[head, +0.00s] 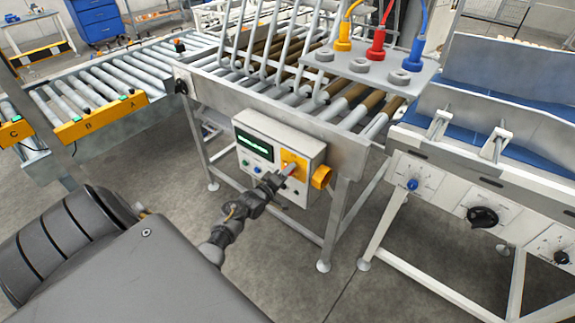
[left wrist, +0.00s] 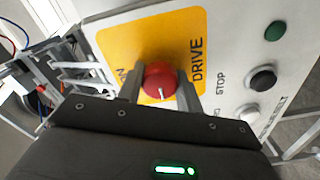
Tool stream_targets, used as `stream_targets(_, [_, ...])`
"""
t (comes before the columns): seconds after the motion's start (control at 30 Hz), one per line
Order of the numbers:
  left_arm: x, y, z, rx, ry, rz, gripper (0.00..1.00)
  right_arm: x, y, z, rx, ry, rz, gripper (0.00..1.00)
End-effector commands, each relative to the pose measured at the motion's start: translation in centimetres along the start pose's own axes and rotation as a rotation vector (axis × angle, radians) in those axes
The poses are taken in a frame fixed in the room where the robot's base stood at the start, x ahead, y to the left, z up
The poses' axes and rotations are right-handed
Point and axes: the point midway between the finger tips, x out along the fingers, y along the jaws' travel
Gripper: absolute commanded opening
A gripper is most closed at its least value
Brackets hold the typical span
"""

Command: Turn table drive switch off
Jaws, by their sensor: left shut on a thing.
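The drive switch is a red knob (left wrist: 160,80) on a yellow plate marked DRIVE (left wrist: 125,45) in the left wrist view. A small white line shows on the knob's face. My left gripper (left wrist: 160,88) is shut on this knob, with one finger on each side of it. In the head view the left gripper (head: 284,173) reaches the yellow plate on the light grey control box (head: 272,128) at the front of the roller table (head: 345,148); there the knob is hidden by the gripper. My right gripper is not in view.
The control box also carries a lit green display (head: 255,143) and several buttons, including a black one (left wrist: 263,78). An orange part (head: 321,177) sticks out at its right side. A white panel with a black knob (head: 483,216) stands to the right. Open floor lies below.

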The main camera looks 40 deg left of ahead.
Motion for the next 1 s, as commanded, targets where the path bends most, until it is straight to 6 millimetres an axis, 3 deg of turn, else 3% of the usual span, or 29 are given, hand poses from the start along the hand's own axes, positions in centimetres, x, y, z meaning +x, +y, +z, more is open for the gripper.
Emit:
stream_targets(0.47, [-0.03,-0.07,0.11,-0.013,-0.002,-0.001,0.13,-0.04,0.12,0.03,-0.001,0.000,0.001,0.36])
stream_targets(0.5, [-0.03,-0.07,0.10,-0.013,-0.002,-0.001,0.41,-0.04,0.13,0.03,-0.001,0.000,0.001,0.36])
stream_targets(0.63, [-0.02,-0.05,0.07,-0.012,-0.001,-0.001,0.57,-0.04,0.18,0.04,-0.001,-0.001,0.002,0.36])
stream_targets(1.0, [-0.65,-0.07,0.06,-0.010,0.000,0.000,0.57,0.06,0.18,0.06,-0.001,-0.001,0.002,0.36])
